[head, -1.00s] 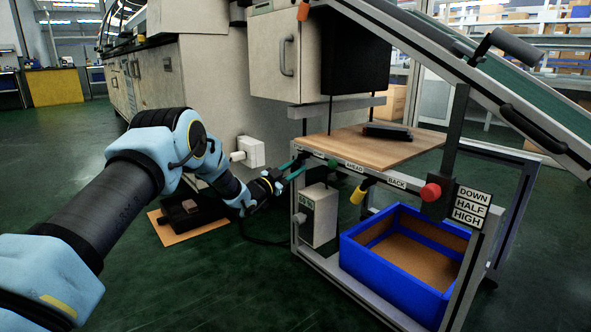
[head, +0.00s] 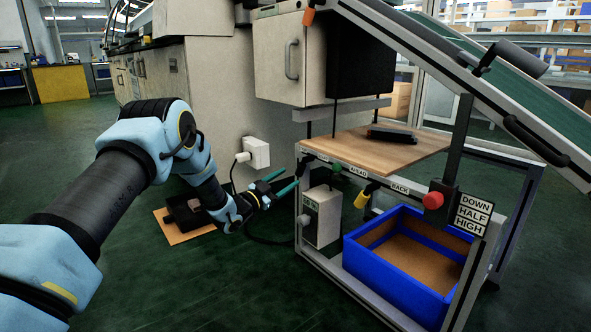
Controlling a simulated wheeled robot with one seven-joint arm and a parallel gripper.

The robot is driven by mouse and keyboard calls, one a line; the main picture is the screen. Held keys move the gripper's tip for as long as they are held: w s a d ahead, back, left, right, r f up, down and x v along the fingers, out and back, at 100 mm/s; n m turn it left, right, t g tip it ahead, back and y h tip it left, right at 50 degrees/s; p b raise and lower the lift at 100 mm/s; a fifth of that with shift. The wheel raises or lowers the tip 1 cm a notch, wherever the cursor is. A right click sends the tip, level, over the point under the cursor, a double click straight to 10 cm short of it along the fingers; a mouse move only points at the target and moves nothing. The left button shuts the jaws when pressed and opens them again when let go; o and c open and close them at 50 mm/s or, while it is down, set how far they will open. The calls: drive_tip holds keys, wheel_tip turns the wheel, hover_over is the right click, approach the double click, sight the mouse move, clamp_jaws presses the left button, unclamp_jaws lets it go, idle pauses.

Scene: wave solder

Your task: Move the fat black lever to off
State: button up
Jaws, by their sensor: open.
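A row of small levers sits along the front rail of the workbench frame, under the wooden top. A dark lever (head: 303,164) is at the rail's left end, close to my fingertips; its exact position is too small to tell. A thick black cylindrical handle (head: 516,48) also juts out at the upper right beside the conveyor. I cannot read an "off" mark at either. My gripper (head: 290,178) has two teal fingers, open and empty, just left of and below the rail's left end. It appears apart from the dark lever.
A green knob (head: 337,168), a yellow lever (head: 363,197) and a red knob (head: 433,200) with a DOWN, HALF, HIGH sign (head: 474,214) sit further right. A grey switch box (head: 322,217) hangs below the rail. A blue crate (head: 390,272) stands beneath.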

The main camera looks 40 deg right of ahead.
drive_tip(key=shift+p+v, duration=0.45)
drive_tip(key=shift+v, duration=1.6)
drive_tip(key=shift+w, duration=0.1)
